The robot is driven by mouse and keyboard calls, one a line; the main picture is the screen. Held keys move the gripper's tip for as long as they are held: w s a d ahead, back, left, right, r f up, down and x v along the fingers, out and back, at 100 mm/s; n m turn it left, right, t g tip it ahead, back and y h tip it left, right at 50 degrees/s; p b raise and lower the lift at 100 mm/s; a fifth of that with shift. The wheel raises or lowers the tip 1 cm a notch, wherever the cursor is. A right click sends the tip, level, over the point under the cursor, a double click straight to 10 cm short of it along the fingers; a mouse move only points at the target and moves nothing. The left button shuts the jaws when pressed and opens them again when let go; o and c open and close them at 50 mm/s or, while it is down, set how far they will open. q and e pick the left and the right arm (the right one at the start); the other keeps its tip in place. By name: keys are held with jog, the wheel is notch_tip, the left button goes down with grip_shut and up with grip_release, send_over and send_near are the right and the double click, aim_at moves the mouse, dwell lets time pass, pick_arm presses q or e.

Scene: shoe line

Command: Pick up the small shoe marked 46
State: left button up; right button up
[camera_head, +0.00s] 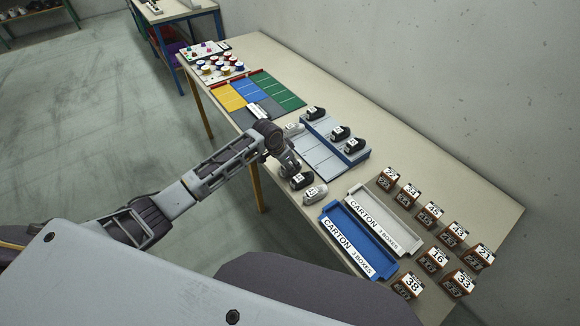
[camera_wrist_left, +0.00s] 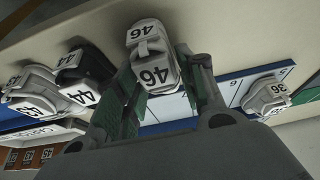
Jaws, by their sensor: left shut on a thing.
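The small light grey shoe marked 46 (camera_wrist_left: 153,62) sits between the two fingers of my left gripper in the left wrist view, with 46 on its toe and again higher up. My left gripper (camera_wrist_left: 155,88) is shut on it. In the head view my left gripper (camera_head: 289,168) is over the front edge of the table, beside the grey-blue rack; the arm and fingers mostly hide the shoe there. I cannot tell whether the shoe touches the table. My right gripper is not in view.
A black shoe marked 44 (camera_wrist_left: 82,75) and a light shoe (camera_wrist_left: 35,92) stand close on one side; a light shoe marked 36 (camera_wrist_left: 267,95) is on the other. The rack (camera_head: 318,157) holds black shoes. Carton trays (camera_head: 350,235) and numbered boxes (camera_head: 433,260) stand to the right.

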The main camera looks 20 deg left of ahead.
aim_at(290, 163)
pick_arm(q)
jog(key=shift+r, duration=0.2)
notch_tip(290, 163, up, 10)
jog(key=shift+f+b, duration=0.15)
jog(key=shift+b, duration=0.3)
dwell(0.6)
